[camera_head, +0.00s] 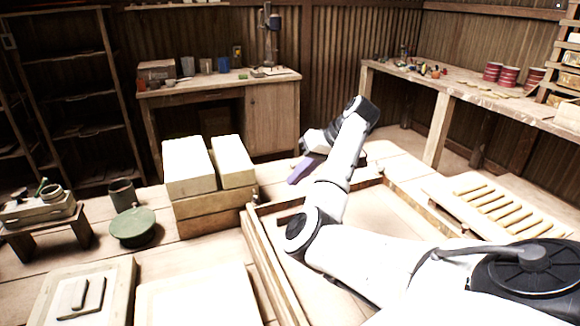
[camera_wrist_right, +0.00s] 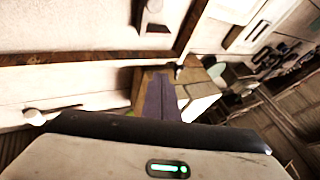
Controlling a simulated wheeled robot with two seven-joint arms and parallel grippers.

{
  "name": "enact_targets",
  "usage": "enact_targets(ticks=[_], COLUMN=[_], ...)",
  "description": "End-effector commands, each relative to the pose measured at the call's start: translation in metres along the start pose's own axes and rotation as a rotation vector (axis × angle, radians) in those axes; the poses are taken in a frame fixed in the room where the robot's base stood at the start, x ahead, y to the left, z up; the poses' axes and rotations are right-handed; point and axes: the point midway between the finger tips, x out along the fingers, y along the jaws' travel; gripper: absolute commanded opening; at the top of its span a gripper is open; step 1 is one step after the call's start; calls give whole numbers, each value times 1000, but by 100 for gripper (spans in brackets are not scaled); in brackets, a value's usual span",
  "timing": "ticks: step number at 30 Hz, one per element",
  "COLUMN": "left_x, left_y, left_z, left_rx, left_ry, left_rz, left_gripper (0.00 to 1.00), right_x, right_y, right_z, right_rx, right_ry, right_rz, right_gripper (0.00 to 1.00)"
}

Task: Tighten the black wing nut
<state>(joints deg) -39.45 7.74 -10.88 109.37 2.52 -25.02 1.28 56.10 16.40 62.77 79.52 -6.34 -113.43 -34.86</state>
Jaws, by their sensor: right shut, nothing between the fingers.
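A small dark fitting (camera_head: 255,197) stands at the far left corner of the wooden frame (camera_head: 262,262). It may be the black wing nut, but it is too small to make out wings. My right gripper (camera_head: 296,177) has purple fingers, which are shut and empty. They hang beyond the frame's far edge, to the right of the dark fitting and apart from it. The purple fingers also show in the right wrist view (camera_wrist_right: 160,98). My left gripper is out of view.
Pale blocks (camera_head: 210,165) are stacked left of the frame. A green round lid (camera_head: 132,224) and a dark can (camera_head: 123,194) are further left. A slatted rack (camera_head: 495,205) lies right. Workbenches (camera_head: 222,85) line the back.

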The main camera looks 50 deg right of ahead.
Motion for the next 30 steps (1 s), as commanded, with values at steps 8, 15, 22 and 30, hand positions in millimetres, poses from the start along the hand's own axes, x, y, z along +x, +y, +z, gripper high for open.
enact_targets(ticks=[8,15,22,30], left_x=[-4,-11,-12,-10], left_y=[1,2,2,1], left_z=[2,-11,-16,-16], left_rx=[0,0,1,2], left_ry=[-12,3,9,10], left_rz=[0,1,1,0], left_gripper=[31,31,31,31], right_x=[62,85,92,93], right_y=[-1,-24,-34,-34], right_z=[0,-1,0,0], right_rx=[1,0,1,1], right_ry=[-3,1,1,0], right_rz=[-3,-1,2,2], right_gripper=[0,0,0,0])
